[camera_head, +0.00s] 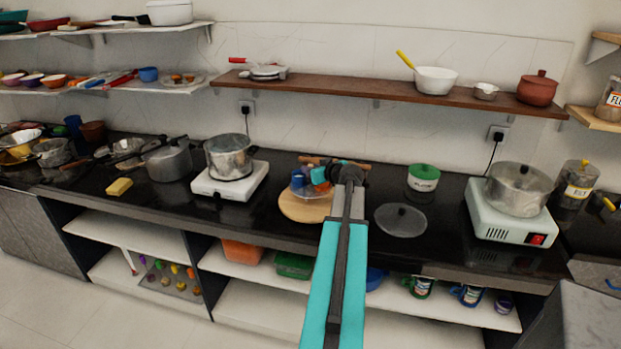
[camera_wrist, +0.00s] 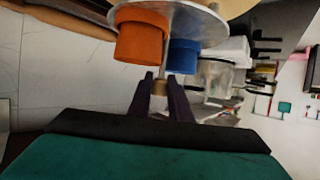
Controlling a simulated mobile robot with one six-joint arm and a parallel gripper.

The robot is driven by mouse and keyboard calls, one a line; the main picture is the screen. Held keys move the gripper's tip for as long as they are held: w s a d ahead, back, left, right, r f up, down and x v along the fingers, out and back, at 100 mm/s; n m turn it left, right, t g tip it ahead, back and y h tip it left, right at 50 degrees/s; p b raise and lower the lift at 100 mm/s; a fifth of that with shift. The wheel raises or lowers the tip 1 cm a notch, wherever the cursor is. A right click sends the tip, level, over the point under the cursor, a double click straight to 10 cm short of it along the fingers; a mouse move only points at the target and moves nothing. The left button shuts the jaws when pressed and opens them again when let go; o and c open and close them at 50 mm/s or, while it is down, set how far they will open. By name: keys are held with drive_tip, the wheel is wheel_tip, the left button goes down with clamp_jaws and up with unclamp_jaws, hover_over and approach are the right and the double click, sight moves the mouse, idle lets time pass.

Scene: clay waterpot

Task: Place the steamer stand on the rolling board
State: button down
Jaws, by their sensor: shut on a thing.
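The steamer stand is a thin metal disc (camera_wrist: 190,22) with a slim central rod, and it carries an orange cup (camera_wrist: 142,40) and a blue cup (camera_wrist: 184,55). My gripper (camera_wrist: 161,80) is shut on the rod, with the cups just beyond the fingers. In the head view my gripper (camera_head: 326,176) is at the back of the counter, and the blue cup (camera_head: 298,178) shows beside it. The round wooden rolling board (camera_head: 304,208) lies on the counter just below the stand. My arm hides part of both, so contact between them cannot be told.
A pot (camera_head: 229,155) on a white stove stands to the left. A glass lid (camera_head: 400,220) and a green-lidded container (camera_head: 423,177) are to the right, before a second stove (camera_head: 512,220). A brown wall shelf (camera_head: 390,92) runs above. The counter's front strip is clear.

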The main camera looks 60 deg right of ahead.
sight(313, 187)
drive_tip(key=shift+f, duration=0.1)
drive_tip(key=shift+f+p, duration=0.7)
drive_tip(key=shift+f, duration=0.95)
drive_tip(key=shift+f+b, duration=0.15)
drive_tip(key=shift+b, duration=0.15)
drive_tip(key=c, duration=1.6)
unclamp_jaws()
drive_tip(key=shift+r+p, duration=0.25)
drive_tip(key=shift+p, duration=0.1)
drive_tip(key=shift+s+a+r+b, duration=0.1)
drive_tip(key=shift+s+a+b, duration=0.25)
drive_tip(key=shift+s, duration=0.2)
drive_tip(key=b+v, duration=0.2)
drive_tip(key=v, duration=0.8)
drive_tip(key=shift+s+a+r, duration=0.15)
drive_tip(key=shift+s+r, duration=0.05)
drive_tip(key=shift+r, duration=0.05)
